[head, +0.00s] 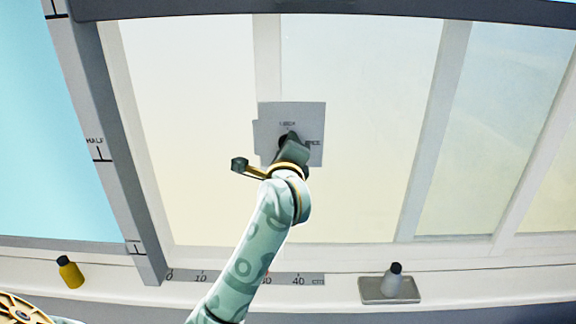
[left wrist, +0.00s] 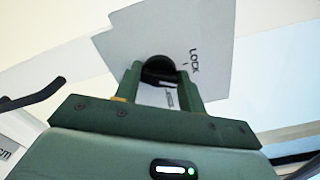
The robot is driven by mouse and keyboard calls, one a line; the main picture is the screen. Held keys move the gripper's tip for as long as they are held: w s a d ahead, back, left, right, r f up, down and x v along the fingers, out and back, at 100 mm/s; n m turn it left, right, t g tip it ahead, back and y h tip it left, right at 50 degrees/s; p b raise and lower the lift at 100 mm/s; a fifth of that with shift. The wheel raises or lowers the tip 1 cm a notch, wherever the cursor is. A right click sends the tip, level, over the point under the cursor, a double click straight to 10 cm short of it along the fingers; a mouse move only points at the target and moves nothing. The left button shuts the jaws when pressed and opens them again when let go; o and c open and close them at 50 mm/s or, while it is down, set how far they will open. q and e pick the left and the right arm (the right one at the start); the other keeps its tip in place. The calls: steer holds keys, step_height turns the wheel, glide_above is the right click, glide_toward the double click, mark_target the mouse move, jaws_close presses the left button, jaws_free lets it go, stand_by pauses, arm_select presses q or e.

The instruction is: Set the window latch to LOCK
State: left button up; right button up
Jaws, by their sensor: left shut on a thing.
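A grey latch plate (head: 268,118) is fixed on the pale window frame, with printed labels too small to read surely in the head view. In the left wrist view the plate (left wrist: 215,45) shows the word LOCK beside a short tick, right of a black knob (left wrist: 158,68). A second label below the knob is partly hidden. My left gripper (left wrist: 160,80) is shut on the knob, one finger on each side. In the head view my left gripper (head: 288,146) covers most of the knob. I cannot tell which way the knob points. My right gripper is not in view.
A yellow bottle (head: 70,272) with a dark cap stands on the sill at left. A ruler strip (head: 215,277) runs along the sill. An upright post (head: 100,130) stands left of the panes.

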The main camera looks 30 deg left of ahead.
arm_select(q)
steer(key=shift+f+n+b, duration=0.2)
steer(key=shift+n+b, duration=2.8)
steer(key=shift+b, duration=0.95)
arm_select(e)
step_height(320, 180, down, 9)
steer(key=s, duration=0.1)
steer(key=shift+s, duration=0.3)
arm_select(q)
steer(key=o, duration=1)
steer(key=shift+r, duration=0.1)
